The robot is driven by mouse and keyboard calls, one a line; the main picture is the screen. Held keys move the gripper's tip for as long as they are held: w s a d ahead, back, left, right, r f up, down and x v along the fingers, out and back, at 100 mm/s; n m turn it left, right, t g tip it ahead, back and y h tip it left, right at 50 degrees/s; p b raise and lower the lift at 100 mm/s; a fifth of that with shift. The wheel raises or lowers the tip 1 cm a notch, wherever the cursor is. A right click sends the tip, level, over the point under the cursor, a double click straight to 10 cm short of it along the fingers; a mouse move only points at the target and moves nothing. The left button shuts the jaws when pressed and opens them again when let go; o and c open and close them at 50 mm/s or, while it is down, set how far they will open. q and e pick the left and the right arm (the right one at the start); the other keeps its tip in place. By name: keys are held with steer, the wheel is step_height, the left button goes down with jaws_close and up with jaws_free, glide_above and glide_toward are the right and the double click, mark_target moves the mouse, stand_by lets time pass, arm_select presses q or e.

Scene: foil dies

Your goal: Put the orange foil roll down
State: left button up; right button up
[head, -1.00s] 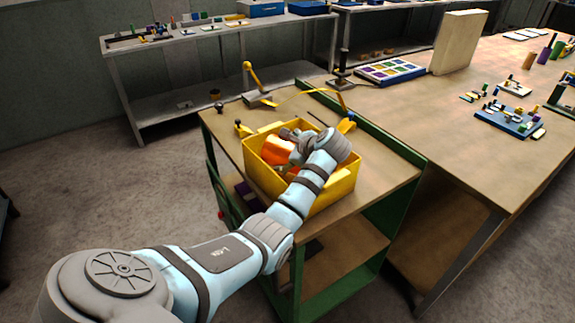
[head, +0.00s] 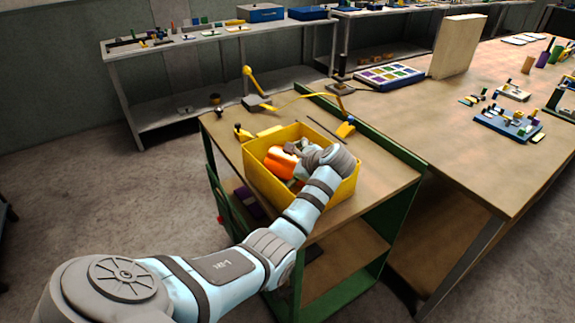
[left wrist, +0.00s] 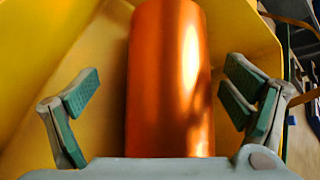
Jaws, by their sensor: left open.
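The orange foil roll (head: 281,163) lies inside the yellow bin (head: 259,182) on the cart. My left gripper (head: 296,150) reaches into the bin from the right and partly hides the roll. In the left wrist view the shiny orange roll (left wrist: 168,80) runs between the two spread fingers of my left gripper (left wrist: 160,100). A gap shows between each green finger pad and the roll, so the gripper is open around it. The yellow bin (left wrist: 40,50) shows on both sides. My right gripper is not in view.
The bin stands on a green-framed cart (head: 385,185) beside a large workbench (head: 455,150). A yellow desk lamp (head: 252,85) and small tools lie behind the bin. A tray of coloured squares (head: 390,75) and an upright board (head: 458,46) stand on the bench.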

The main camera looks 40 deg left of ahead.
arm_select(q)
steer(key=p+v, duration=0.1)
steer(key=v, duration=0.9)
steer(key=shift+p, duration=0.3)
steer(key=shift+a, duration=0.15)
